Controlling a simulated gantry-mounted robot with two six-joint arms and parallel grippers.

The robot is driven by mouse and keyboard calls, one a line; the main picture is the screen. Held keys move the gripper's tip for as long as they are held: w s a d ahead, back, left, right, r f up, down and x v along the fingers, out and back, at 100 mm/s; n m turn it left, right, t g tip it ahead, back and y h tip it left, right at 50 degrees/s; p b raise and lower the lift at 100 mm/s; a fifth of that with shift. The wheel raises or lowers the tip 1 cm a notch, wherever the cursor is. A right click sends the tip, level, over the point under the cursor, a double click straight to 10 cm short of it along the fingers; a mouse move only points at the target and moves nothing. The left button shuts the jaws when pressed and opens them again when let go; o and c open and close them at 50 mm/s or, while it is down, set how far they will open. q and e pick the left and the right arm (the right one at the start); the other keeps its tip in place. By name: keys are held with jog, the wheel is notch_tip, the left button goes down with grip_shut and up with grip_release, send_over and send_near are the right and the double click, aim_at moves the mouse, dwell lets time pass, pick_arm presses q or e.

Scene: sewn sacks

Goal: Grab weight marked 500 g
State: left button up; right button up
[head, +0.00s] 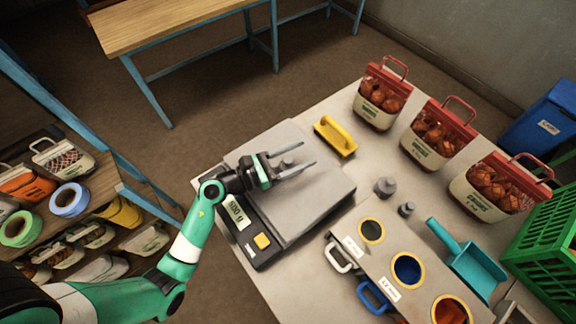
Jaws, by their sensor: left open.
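Two grey metal weights stand upright on the table, right of the scale: a larger one (385,187) and a smaller one (406,209). Their markings are too small to read, so I cannot tell which is 500 g. My left gripper (308,154) is open and empty, its fingers pointing right above the plate of the grey scale (310,205). It is apart from both weights, to their upper left. The scale's panel carries a pale label or display (236,212) that seems to read 500 g. My right gripper is out of view.
Several red-topped sacks (437,133) line the table's far right side. A holder with round openings (388,246), a teal scoop (472,267) and a green crate (545,235) are nearer. Bare table (350,100) lies between tray and sacks.

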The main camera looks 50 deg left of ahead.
pick_arm(q)
grip_shut()
dwell(1.4)
